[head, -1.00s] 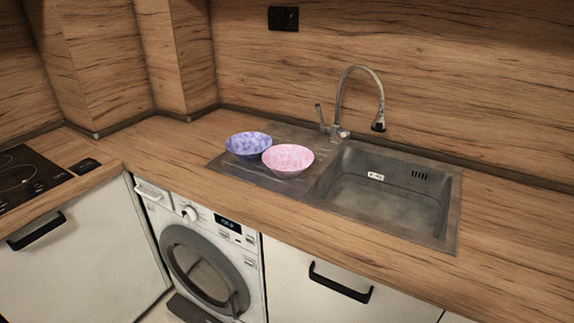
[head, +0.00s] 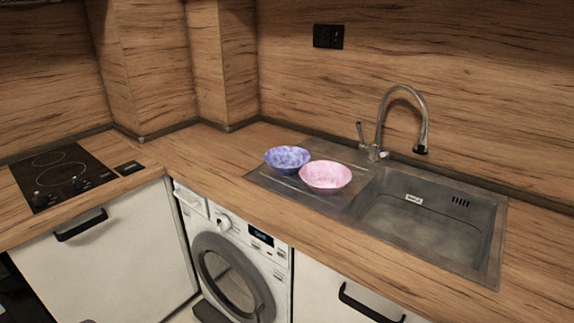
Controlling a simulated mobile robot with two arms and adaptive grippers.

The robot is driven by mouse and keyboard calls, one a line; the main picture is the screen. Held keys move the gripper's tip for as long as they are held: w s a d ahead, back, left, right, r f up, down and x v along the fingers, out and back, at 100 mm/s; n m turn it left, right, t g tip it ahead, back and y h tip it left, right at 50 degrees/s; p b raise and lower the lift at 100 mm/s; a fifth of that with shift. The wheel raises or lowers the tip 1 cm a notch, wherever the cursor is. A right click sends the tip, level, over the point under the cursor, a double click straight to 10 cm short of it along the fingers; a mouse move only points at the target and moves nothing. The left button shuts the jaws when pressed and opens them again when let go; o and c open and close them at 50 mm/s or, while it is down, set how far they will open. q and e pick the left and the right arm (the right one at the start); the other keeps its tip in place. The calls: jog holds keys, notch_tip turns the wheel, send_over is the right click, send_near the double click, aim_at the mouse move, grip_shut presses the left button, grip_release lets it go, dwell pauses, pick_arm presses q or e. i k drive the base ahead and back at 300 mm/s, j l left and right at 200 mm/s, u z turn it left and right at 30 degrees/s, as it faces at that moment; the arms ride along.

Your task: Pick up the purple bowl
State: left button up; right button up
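The purple bowl (head: 287,160) has a mottled blue-purple surface and stands upright on the drainboard (head: 262,178) left of the sink basin. A pink bowl (head: 326,177) stands just to its right and a little nearer, close beside it or touching; I cannot tell which. The pink bowl overlaps the right edge of the purple bowl in the picture. Neither of my grippers is in the head view.
The sink basin (head: 420,222) lies right of the bowls, with a tall curved faucet (head: 424,115) behind. A hob (head: 66,172) is set in the left counter. The wooden counter (head: 200,160) left of the drainboard is clear. A washing machine (head: 233,262) stands below.

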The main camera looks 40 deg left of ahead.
aim_at(286, 160)
jog(key=i+j, duration=0.15)
jog(key=j, duration=0.25)
jog(key=i+j+u, duration=0.15)
jog(key=j, duration=0.25)
jog(key=i+j, duration=0.1)
jog(key=j, duration=0.3)
jog(key=i+j+u, duration=0.1)
jog(key=j, duration=0.25)
